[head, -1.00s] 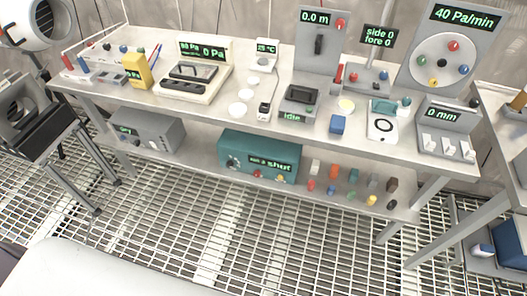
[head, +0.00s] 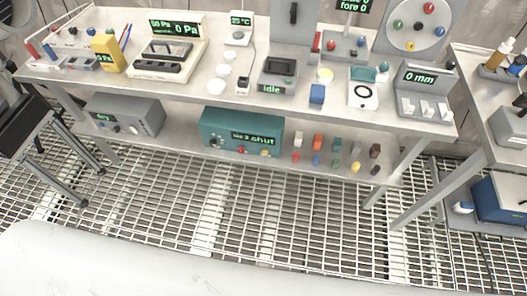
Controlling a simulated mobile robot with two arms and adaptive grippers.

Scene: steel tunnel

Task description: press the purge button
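No button in the head view carries a readable purge label, so I cannot tell which one it is. A teal box (head: 222,119) with a lit display ending in "shut" sits on the lower shelf of the long bench. Its front has a dark round knob (head: 214,142) at the left, a small red button or knob (head: 241,150) and a small yellow one (head: 265,153) below the display. Nothing touches the box. Neither of my grippers is in view.
The upper bench top (head: 215,60) holds several instruments, including a grey device reading "Idle" (head: 277,75) and a lever box reading "0 mm" (head: 424,92). A grey box (head: 125,115) and several small coloured parts share the lower shelf. The grating floor (head: 200,200) in front is open.

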